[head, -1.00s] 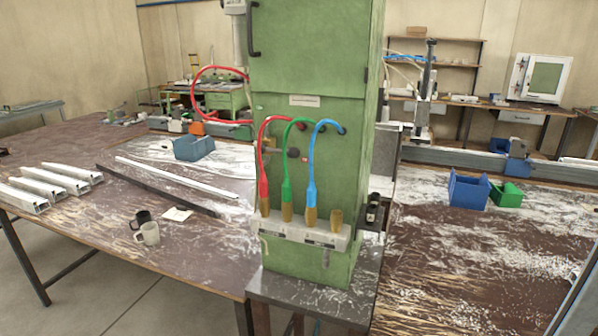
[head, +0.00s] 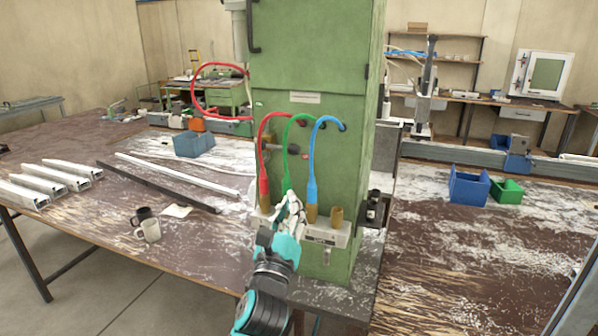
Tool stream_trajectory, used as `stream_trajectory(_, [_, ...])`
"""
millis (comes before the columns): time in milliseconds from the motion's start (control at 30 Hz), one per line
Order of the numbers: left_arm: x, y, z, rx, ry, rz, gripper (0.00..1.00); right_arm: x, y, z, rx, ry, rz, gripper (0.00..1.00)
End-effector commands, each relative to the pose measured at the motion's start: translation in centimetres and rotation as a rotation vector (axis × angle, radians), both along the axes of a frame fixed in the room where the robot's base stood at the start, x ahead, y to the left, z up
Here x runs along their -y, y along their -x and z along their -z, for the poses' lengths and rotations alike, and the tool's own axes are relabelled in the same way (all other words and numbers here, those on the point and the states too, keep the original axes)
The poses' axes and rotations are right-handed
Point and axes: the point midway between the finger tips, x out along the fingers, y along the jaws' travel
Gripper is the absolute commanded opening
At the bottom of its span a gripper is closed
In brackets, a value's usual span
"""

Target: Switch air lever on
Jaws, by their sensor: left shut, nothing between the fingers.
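A green cabinet (head: 345,190) stands in the middle of the head view. A pale manifold block (head: 340,234) is fixed low on its front, with red, green and blue hoses above it. A small grey lever-like part (head: 327,257) hangs below the block; I cannot tell for sure that it is the air lever, or its setting. My left gripper (head: 290,203) is shut and empty in front of the block's left half. It hides the lower end of the green hose and part of the block. The lever-like part is apart from it, to the lower right. My right gripper is not in view.
Two mugs (head: 149,230) and a white paper (head: 177,211) are on the left bench (head: 95,225), with metal profiles (head: 60,177) farther left. Blue (head: 469,187) and green (head: 507,190) bins stand on the right bench. Hoses arch closely above my gripper.

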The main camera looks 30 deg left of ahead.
Motion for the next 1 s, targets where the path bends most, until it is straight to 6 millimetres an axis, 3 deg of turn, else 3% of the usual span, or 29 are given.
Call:
stream_trajectory(367, [-0.3,-0.8,-0.5,0.0,0.003,0.001,0.0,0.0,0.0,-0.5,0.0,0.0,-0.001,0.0])
stream_trajectory(800, [-3.0,-7.2,-3.1,0.0,0.005,0.002,0.0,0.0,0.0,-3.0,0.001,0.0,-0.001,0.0])
stream_trajectory(1000, [-3.5,-8.5,-3.5,0.0,0.006,0.002,0.0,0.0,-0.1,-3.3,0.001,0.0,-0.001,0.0])
